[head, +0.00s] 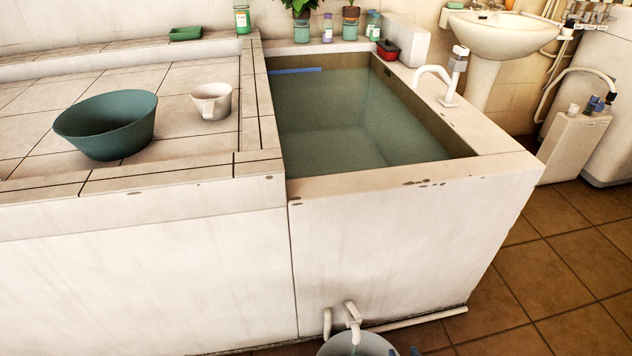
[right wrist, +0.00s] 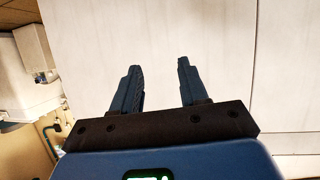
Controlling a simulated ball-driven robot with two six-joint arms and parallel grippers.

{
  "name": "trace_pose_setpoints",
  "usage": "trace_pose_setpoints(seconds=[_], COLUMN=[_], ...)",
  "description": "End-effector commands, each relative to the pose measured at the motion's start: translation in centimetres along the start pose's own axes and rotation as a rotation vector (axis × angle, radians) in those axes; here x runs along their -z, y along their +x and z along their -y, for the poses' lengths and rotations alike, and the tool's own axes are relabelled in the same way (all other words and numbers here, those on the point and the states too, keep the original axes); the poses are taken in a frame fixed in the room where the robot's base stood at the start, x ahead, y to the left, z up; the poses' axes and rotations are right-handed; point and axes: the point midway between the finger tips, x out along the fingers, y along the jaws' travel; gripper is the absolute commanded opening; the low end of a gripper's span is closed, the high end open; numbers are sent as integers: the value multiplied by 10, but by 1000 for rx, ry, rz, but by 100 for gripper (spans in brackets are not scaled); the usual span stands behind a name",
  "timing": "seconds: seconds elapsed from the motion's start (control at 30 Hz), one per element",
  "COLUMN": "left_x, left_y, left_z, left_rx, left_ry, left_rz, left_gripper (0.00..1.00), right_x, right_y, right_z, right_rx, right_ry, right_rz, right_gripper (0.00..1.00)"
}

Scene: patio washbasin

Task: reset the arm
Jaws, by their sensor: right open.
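My right gripper (right wrist: 158,66) shows in the right wrist view with its two dark blue fingers apart and nothing between them. A pale wall fills most of the picture beyond the fingers. In the head view, only small dark tips of the right gripper (head: 404,352) show at the bottom edge, just right of a grey bucket (head: 357,344). The gripper appears low in front of the white basin block (head: 400,235). My left gripper is not in view.
The basin holds greenish water (head: 350,115). A green bowl (head: 107,126) and a white mug (head: 211,101) stand on the tiled counter at left. A white tap (head: 446,80) is on the basin's right rim. A pipe (head: 415,318) runs along the block's foot. Brown floor lies open at right.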

Motion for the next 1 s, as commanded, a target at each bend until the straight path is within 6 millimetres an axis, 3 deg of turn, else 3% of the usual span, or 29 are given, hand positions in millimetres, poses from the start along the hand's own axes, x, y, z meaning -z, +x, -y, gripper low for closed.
trace_pose_setpoints(seconds=[0.1,0.47,0.5,0.77,1.0], left_x=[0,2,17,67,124], left_y=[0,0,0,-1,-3], left_z=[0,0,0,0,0], left_rx=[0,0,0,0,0], left_ry=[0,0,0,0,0], left_rz=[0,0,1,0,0], left_gripper=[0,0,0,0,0], right_x=[21,92,105,150,202], right_y=[-42,-138,-140,-157,-178], right_z=[-6,-16,-16,-19,-22], right_rx=[-21,-60,-58,-57,-57], right_ry=[24,72,71,70,69], right_rz=[-108,-374,-372,-368,-367], right_gripper=[44,44,44,44,44])
